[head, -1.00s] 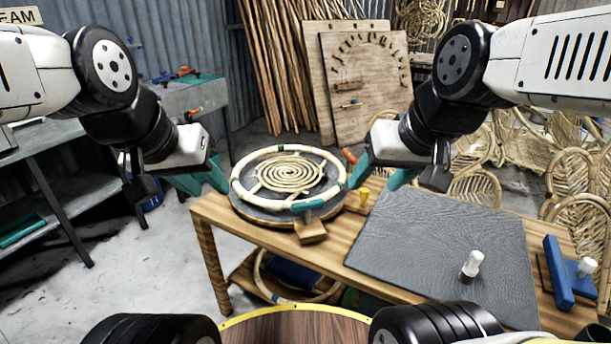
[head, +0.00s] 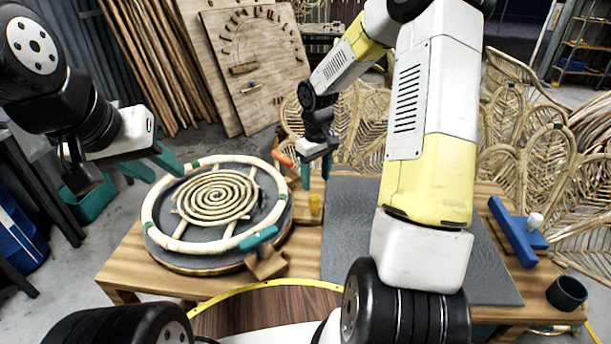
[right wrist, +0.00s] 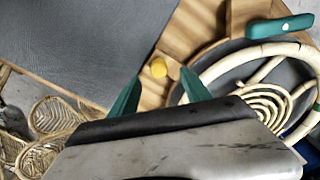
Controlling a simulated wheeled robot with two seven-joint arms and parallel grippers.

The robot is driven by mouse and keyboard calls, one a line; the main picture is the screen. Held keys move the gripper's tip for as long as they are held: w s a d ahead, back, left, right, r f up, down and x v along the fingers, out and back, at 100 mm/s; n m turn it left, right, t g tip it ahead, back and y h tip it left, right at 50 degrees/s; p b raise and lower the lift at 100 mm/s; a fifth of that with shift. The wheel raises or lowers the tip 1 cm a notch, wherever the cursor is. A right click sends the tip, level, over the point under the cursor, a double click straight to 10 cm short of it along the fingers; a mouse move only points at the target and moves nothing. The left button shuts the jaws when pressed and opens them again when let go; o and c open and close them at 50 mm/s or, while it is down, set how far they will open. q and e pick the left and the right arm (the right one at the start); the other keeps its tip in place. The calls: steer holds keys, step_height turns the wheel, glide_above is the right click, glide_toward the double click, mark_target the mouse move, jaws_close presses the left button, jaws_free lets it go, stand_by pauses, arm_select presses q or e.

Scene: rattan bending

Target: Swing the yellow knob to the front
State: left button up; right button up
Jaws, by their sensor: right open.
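The yellow knob (head: 316,205) stands on a small wooden block at the right edge of the round turntable. It also shows in the right wrist view (right wrist: 158,68), seen from above. My right gripper (head: 316,178) is open, fingers down, just behind and above the knob. In the right wrist view the knob lies just beyond the open fingertips (right wrist: 160,88), roughly between them; contact cannot be told. My left gripper (head: 152,168) is open and empty at the left rim of the turntable.
The turntable carries a pale rattan ring (head: 152,208) with a spiral inside. A teal handle (head: 258,237) and an orange handle (head: 282,158) sit at its rim. A dark mat (head: 345,250) lies to the right, partly hidden by my right arm. A blue clamp (head: 515,232) stands farther right.

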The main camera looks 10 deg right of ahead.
mark_target(315, 197)
steer(key=shift+w+f, duration=0.35)
steer(key=shift+f, duration=0.2)
steer(key=shift+w+f, duration=0.3)
steer(key=shift+f, duration=0.2)
step_height(315, 197, down, 8)
steer(key=shift+r, duration=0.25)
jaws_close()
stand_by(0.6)
